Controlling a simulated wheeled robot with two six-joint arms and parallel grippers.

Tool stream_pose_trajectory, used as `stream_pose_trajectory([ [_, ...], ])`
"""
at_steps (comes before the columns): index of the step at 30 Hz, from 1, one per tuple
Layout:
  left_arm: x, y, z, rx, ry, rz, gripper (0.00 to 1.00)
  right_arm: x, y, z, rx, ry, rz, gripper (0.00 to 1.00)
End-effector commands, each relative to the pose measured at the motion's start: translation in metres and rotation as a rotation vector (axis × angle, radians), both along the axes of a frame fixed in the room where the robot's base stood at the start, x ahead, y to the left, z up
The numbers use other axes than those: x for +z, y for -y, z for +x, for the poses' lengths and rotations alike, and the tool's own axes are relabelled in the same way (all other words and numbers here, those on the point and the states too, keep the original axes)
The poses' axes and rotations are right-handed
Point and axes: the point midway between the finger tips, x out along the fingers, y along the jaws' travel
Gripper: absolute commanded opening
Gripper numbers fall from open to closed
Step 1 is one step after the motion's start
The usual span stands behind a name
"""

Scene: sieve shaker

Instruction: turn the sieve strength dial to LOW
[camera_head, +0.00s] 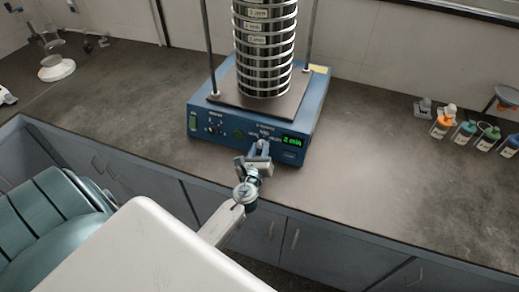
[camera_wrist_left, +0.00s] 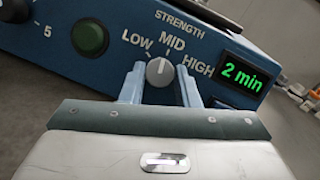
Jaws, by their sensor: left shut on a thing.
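The strength dial (camera_wrist_left: 160,72) is a small round grey knob on the front panel of the blue sieve shaker (camera_head: 203,123). LOW is printed to its left, MID above and HIGH to its right. In the left wrist view its pale pointer mark points roughly up, near MID. My left gripper (camera_wrist_left: 160,84) has one blue finger on each side of the dial and is shut on it. In the head view the left gripper (camera_head: 261,149) is at the shaker's front face and hides the dial. My right gripper is not in view.
A green button (camera_wrist_left: 89,39) sits left of the dial, and a green "2 min" display (camera_wrist_left: 242,76) to its right. A tall sieve stack (camera_head: 265,50) stands on the shaker. Small bottles (camera_head: 441,125) stand at the right. The grey counter (camera_head: 365,165) between is clear.

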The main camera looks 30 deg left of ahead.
Motion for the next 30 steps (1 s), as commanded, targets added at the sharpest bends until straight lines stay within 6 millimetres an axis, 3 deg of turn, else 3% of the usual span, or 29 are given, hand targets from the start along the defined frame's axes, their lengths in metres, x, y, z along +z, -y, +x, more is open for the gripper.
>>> stream_pose_trajectory([
  [18, 0.004, 0.003, 0.002, 0.196, 0.125, -0.517, 0.06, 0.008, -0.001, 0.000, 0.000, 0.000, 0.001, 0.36],
  [30, 0.005, 0.003, 0.002, 0.281, 0.178, -0.743, 0.06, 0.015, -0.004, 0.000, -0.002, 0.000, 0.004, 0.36],
])
